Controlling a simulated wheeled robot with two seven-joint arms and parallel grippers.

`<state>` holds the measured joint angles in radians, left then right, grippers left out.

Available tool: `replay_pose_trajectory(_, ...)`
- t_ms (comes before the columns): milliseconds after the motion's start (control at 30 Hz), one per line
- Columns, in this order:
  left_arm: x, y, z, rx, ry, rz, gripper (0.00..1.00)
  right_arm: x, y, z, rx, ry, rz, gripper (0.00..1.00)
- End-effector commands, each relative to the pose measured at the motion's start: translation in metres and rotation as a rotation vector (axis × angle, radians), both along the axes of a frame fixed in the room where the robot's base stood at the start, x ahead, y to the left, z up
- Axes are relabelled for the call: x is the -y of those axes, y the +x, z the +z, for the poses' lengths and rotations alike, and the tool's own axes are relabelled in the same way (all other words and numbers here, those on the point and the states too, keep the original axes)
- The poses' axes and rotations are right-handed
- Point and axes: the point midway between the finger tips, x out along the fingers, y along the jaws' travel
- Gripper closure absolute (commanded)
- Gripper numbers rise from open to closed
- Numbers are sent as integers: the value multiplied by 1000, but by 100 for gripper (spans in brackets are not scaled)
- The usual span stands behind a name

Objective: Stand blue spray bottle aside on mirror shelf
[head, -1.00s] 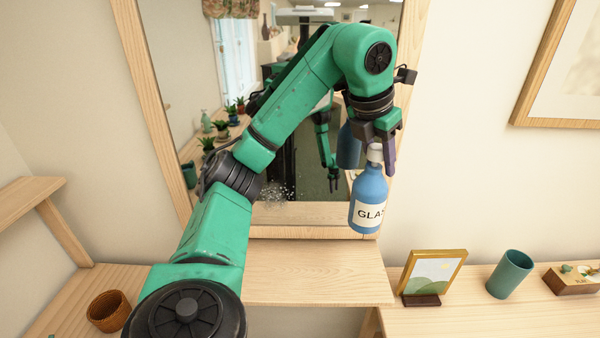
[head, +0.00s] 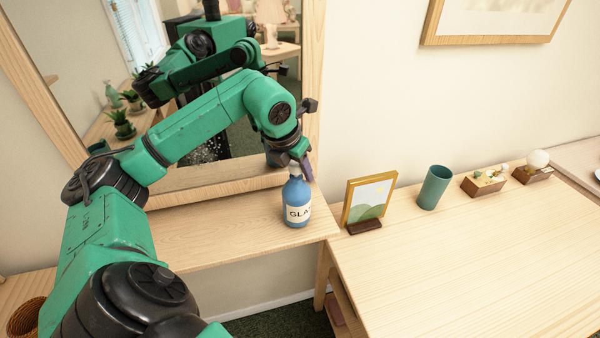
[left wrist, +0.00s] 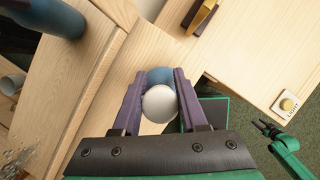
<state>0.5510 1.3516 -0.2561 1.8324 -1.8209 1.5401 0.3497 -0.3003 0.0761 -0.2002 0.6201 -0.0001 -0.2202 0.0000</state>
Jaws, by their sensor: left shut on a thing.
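The blue spray bottle (head: 297,200) has a white label and is upright over the right end of the wooden mirror shelf (head: 215,232). Its base looks at or very near the shelf top; I cannot tell if it touches. My left gripper (head: 301,172) is shut on the bottle's top from above. In the left wrist view the purple fingers (left wrist: 160,80) flank the white cap (left wrist: 159,103), with the blue body (left wrist: 160,75) beyond. My right gripper (left wrist: 265,128) shows small at the right of that view; its jaw state is unclear.
The mirror (head: 235,130) stands behind the shelf and reflects my arm and the bottle. Right of the shelf, a table (head: 450,260) holds a picture frame (head: 368,203), a teal cup (head: 434,187) and small wooden-based ornaments (head: 484,181). The shelf left of the bottle is clear.

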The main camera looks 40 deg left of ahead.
Motion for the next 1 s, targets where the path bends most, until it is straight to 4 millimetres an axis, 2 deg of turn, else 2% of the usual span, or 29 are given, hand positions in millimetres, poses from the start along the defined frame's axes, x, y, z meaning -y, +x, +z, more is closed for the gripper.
replay_pose_trajectory(333, 0, 0, -7, 5, -1, 0, 100, 3, 0, -3, 0, -3, 1, 50)
replay_pose_trajectory(367, 0, 0, -8, 1, 0, 0, 54, 3, 0, -3, 0, -4, 1, 50)
replay_pose_trajectory(400, 0, 0, -7, 1, -1, 0, 39, 3, 0, -2, 0, -4, 1, 50)
replay_pose_trajectory(433, 0, 0, -7, 1, -1, 0, 28, 3, 0, -2, 0, -4, 2, 50)
replay_pose_trajectory(700, 0, 0, -7, 1, -1, 0, 28, 4, 0, -2, 0, -5, 2, 50)
replay_pose_trajectory(833, 0, -1, 0, 4, 0, 0, 28, 4, 0, -2, 0, -5, 2, 50)
replay_pose_trajectory(933, 0, -9, 16, 7, 2, -1, 28, 4, 0, -8, 0, -5, 2, 50)
replay_pose_trajectory(1000, 0, -15, 35, 9, 0, 0, 28, 4, 0, -10, 0, -5, 2, 50)
